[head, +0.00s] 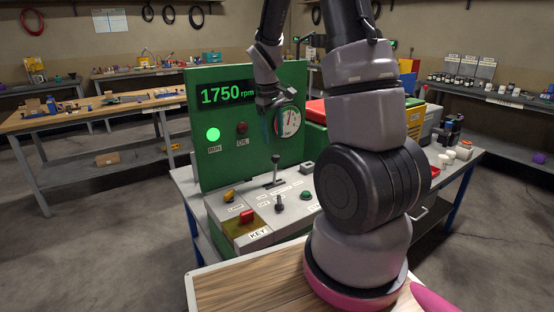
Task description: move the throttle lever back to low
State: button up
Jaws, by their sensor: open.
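The likely throttle lever (276,168) is a thin upright stem with a dark knob, rising from a slot in the sloped grey console (232,230). Its slot lettering is too small to read. My gripper (268,112) is open and empty, above the lever and apart from it, in front of the green panel (222,140). Its fingertips are small and partly hard to make out. The panel's display (227,94) reads 1750 rpm. The green RUN lamp (213,134) is lit and the OIL lamp (242,128) is dark.
A round gauge (289,121) is beside my gripper.

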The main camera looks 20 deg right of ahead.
aim_at(276, 158)
jog(key=f, duration=0.6)
jog(key=d+f, duration=0.1)
jog(key=f, duration=0.3)
jog(key=shift+w, duration=0.2)
grip_shut()
dwell(1.0)
